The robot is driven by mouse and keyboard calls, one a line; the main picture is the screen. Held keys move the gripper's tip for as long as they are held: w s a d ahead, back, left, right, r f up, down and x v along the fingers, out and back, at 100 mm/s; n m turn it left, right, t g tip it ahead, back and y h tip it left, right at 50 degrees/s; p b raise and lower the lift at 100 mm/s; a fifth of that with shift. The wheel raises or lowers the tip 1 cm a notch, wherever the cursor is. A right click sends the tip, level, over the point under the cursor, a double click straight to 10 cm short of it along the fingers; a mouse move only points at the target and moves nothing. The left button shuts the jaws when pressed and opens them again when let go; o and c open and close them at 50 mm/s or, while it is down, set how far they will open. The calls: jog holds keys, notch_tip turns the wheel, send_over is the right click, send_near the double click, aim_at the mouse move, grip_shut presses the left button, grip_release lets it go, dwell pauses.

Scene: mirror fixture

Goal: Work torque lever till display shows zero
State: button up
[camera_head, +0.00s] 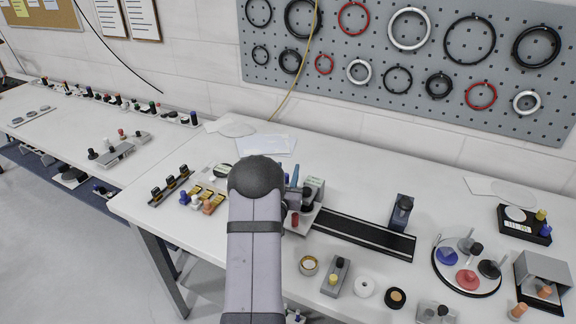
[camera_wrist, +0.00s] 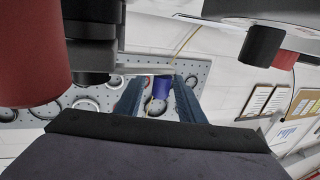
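In the wrist view my gripper (camera_wrist: 158,84) shows two blue fingers standing apart. A blue-purple cylindrical knob (camera_wrist: 162,84) appears in the gap between them, with visible space at least on the left; I cannot tell its depth or whether either finger touches it. In the head view my arm covers most of my gripper, and a blue finger (camera_head: 294,176) shows just right of the arm, beside a grey fixture (camera_head: 315,184) with dark and red knobs. The torque lever cannot be singled out with certainty, and no display reading is legible.
Close in the wrist view are a large red cylinder (camera_wrist: 30,55) and a black cylinder (camera_wrist: 261,45). In the head view a dark rail (camera_head: 365,236) with a blue block (camera_head: 401,212) lies to the right. A round tray (camera_head: 440,270) and small parts crowd the table's right side.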

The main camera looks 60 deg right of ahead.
jog(key=shift+x, duration=0.95)
grip_shut()
